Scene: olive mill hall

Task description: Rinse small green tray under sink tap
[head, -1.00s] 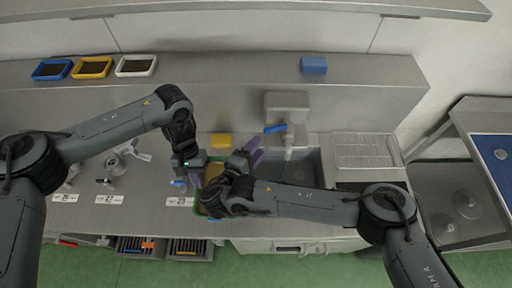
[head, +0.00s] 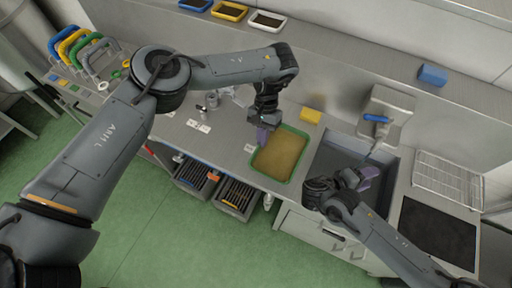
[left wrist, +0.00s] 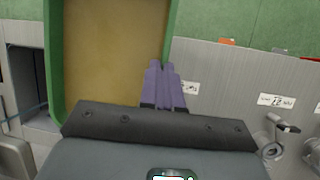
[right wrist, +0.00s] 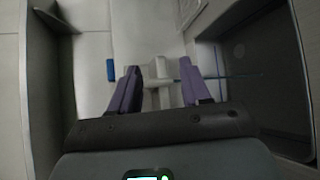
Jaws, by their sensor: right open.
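The small green tray (head: 296,138) has a brownish-yellow inside and lies on the counter just left of the sink (head: 331,160). My left gripper (head: 262,135) is at the tray's left rim. In the left wrist view its purple fingers (left wrist: 164,84) are close together on the green rim (left wrist: 170,40). My right gripper (head: 368,178) is open and empty over the sink basin. The tap (head: 374,148) with its blue lever (head: 375,118) stands behind the sink. In the right wrist view the tap (right wrist: 158,82) shows beyond and between the open fingers.
A yellow sponge (head: 311,115) lies behind the tray. A wire drying rack (head: 447,180) and a dark panel (head: 438,232) lie right of the sink. A blue block (head: 432,75) sits on the back ledge. Small valves and labels (head: 198,125) lie left of the tray.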

